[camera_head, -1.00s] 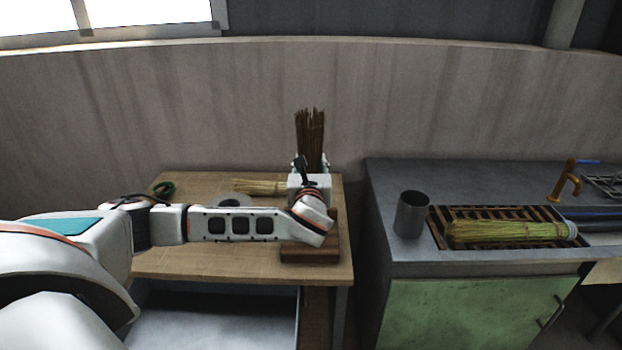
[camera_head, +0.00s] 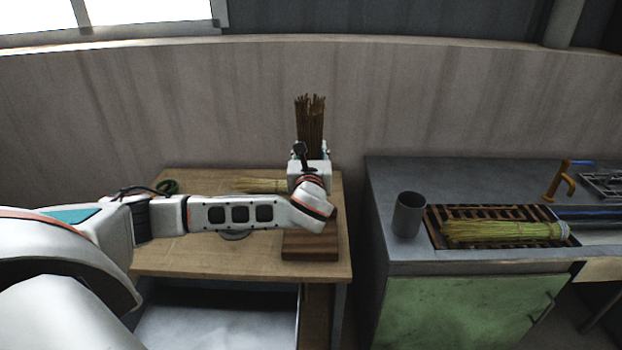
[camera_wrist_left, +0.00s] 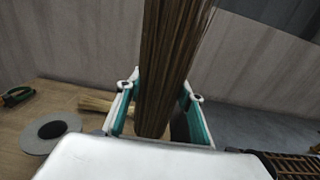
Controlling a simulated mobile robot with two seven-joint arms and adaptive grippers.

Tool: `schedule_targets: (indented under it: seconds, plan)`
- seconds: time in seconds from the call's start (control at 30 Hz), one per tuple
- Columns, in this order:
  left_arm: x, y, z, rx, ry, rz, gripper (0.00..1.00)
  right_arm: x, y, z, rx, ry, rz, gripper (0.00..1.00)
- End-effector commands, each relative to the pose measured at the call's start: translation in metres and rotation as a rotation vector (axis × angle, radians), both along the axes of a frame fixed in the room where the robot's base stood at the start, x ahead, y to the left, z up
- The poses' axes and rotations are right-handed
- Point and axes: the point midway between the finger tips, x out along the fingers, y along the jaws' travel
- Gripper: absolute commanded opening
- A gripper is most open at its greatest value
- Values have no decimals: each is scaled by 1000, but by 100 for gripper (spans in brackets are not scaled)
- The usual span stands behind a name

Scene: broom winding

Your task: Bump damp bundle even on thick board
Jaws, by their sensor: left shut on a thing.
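A dark brown bundle (camera_head: 310,118) of thin stalks stands upright above the thick board (camera_head: 312,250), which lies on the wooden table's right part. My left gripper (camera_head: 310,160) is shut on the bundle, and its arm comes in from the left. In the left wrist view the bundle (camera_wrist_left: 172,65) runs between the two teal-lined fingers (camera_wrist_left: 160,112). The bundle's lower end is hidden behind my gripper in the head view, so I cannot tell whether it touches the board. My right gripper is not in view.
A pale straw bundle (camera_head: 258,185) lies on the table behind my arm. On the right-hand counter stand a grey cup (camera_head: 408,215) and a yellow-green bundle (camera_head: 500,232) over a slatted rack (camera_head: 480,213).

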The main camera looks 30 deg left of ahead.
Motion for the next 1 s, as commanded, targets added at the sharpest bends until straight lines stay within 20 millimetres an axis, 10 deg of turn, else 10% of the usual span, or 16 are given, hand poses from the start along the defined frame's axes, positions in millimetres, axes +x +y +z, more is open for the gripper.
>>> schedule_targets:
  seconds: [1.0]
  plan:
    - [0,0,-29,1,-1,1,21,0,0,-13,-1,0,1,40]
